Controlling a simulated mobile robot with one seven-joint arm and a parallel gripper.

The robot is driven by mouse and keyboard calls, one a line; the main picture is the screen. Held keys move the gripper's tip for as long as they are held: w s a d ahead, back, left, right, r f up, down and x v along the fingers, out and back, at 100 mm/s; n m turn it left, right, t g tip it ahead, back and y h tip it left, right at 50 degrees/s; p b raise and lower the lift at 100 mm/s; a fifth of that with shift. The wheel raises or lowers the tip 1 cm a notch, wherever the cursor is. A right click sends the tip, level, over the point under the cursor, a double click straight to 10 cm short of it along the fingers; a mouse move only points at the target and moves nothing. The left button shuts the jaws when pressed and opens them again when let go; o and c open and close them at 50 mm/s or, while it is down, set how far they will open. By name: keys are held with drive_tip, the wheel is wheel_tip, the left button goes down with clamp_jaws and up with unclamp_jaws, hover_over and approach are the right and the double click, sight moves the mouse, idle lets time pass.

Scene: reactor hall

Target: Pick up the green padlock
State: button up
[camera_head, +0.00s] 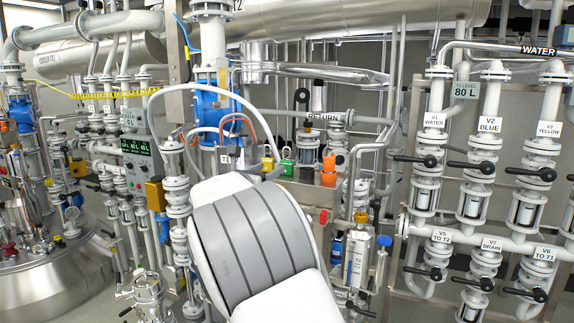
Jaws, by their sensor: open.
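A small green padlock (287,167) shows near the middle of the view. It sits just above and behind my arm's white and grey links, at a metal panel. A yellow item (268,164) of similar size is just left of it, and a red item is to its right. My arm fills the lower centre and covers what is below the padlock. My gripper is not visible in this view.
Orange parts (328,168) stand right of the padlock. White pipes and labelled valves with black handles (480,167) fill the right side. A blue valve body (212,105) and a curved hose are to the upper left. A steel vessel (50,280) stands at lower left.

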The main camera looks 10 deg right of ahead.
sight(285, 161)
drive_tip(key=p+x, duration=0.1)
drive_tip(key=x, duration=0.3)
drive_tip(key=shift+w+d, duration=0.25)
drive_tip(key=shift+f+p+x, duration=0.15)
drive_tip(key=shift+p+x, duration=0.5)
drive_tip(key=shift+x, duration=0.8)
drive_tip(key=shift+f+p+x, duration=0.1)
drive_tip(key=shift+p+x, duration=0.5)
drive_tip(key=shift+x, duration=0.85)
drive_tip(key=shift+s+d, duration=0.1)
drive_tip(key=shift+d, duration=0.05)
clamp_jaws()
drive_tip(key=shift+r, duration=0.1)
